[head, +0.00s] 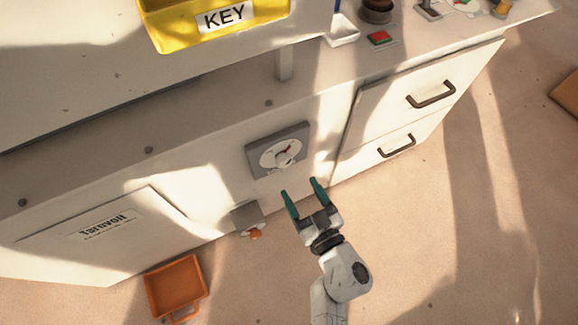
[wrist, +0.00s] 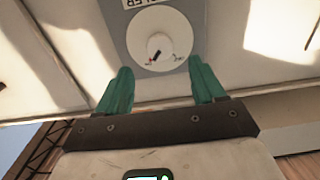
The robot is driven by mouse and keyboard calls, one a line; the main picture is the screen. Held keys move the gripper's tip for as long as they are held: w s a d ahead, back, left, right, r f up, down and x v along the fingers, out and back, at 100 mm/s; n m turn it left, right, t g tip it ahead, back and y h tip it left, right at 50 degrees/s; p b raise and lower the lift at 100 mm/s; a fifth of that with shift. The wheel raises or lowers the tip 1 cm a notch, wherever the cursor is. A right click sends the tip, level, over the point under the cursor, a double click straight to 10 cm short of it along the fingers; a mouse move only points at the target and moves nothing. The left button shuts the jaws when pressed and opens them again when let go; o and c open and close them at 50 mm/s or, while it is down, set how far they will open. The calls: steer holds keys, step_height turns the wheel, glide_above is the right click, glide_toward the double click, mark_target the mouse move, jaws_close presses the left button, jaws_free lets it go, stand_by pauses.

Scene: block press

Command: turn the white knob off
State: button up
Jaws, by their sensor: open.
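The white knob (head: 282,158) sits on a round white dial in a grey square plate (head: 252,161) on the cabinet's front. In the wrist view the knob (wrist: 159,46) shows ahead, between and beyond the fingertips, with a small red mark at its lower left. My gripper (head: 304,188) has green fingers, open and empty, just below the plate in the head view. It also shows in the wrist view (wrist: 164,82). The fingers are apart from the knob. Lettering above the dial is partly cut off.
A grey box with an orange knob (head: 255,234) is left of my gripper. An orange tray (head: 175,287) lies on the floor. Drawers with dark handles (head: 431,95) are at the right. A yellow KEY bin (head: 170,35) is above.

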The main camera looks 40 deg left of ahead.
mark_target(287, 165)
steer(key=b+x, duration=0.3)
steer(key=x, duration=0.4)
steer(key=shift+f, duration=0.15)
steer(key=shift+w+a, duration=0.3)
steer(key=shift+a, duration=0.3)
steer(key=shift+c, duration=0.3)
steer(key=c, duration=1)
